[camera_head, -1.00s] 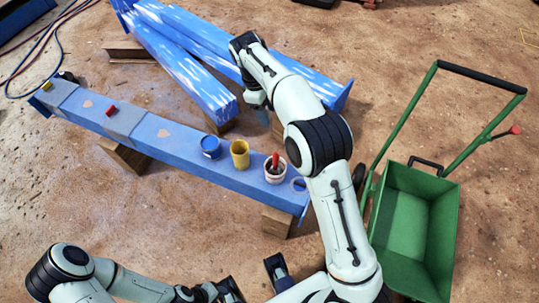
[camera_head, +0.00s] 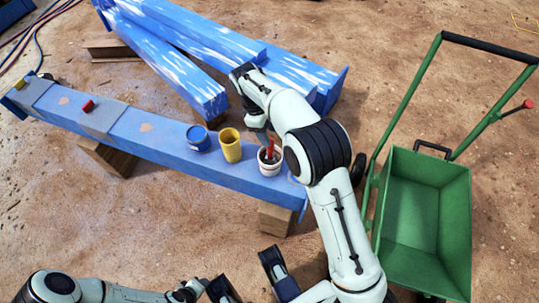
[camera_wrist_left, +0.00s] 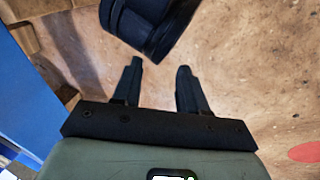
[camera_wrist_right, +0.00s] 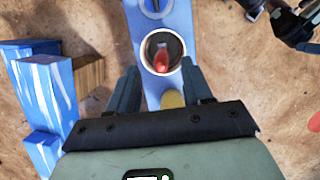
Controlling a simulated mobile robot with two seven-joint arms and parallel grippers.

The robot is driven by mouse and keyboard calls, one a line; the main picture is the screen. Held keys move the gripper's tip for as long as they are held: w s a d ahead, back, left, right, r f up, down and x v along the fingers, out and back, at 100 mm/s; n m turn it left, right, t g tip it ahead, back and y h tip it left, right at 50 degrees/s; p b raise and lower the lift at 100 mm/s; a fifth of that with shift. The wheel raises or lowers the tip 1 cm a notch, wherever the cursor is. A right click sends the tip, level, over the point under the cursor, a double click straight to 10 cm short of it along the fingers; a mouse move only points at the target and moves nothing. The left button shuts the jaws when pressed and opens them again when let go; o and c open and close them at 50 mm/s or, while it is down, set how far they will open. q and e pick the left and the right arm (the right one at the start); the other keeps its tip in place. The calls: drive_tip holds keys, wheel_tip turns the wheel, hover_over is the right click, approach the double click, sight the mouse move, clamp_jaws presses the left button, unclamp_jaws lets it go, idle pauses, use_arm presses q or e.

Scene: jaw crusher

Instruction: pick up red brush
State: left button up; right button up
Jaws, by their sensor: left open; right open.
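The red brush (camera_head: 270,149) stands in a white cup (camera_head: 268,168) on the blue beam, with its red handle sticking up. In the right wrist view the brush (camera_wrist_right: 162,62) shows in the dark inside of the cup (camera_wrist_right: 146,62), ahead of and between the fingers. My right gripper (camera_head: 262,137) is open and empty, close above and behind the cup, partly hidden by its own arm. Its fingers flank the cup in the wrist view; contact cannot be told. My left gripper (camera_wrist_left: 159,72) is open and empty, low and away from the beam.
A yellow cup (camera_head: 230,147) and a blue can (camera_head: 198,138) stand left of the white cup. The blue beam (camera_head: 140,133) rests on wooden blocks. Striped blue beams (camera_head: 175,65) lie behind. A green cart (camera_head: 443,225) stands at right.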

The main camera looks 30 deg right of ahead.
sight(270, 154)
drive_tip(key=shift+x, duration=0.9)
drive_tip(key=b+x, duration=0.1)
drive_tip(key=x, duration=0.1)
drive_tip(key=b+x, duration=0.1)
drive_tip(key=x, duration=0.1)
drive_tip(key=shift+w+a+f, duration=0.15)
drive_tip(key=shift+a+f, duration=0.05)
drive_tip(key=shift+d+f, duration=0.15)
drive_tip(key=shift+f, duration=0.3)
use_arm(q)
drive_tip(key=shift+t+y, duration=0.3)
drive_tip(key=shift+t, duration=0.3)
drive_tip(key=w, duration=0.1)
drive_tip(key=w+a+f, duration=0.1)
drive_tip(key=w+f, duration=0.1)
drive_tip(key=shift+w+a+f, duration=0.2)
drive_tip(key=shift+w+a, duration=0.05)
drive_tip(key=shift+a, duration=0.15)
use_arm(e)
clamp_jaws()
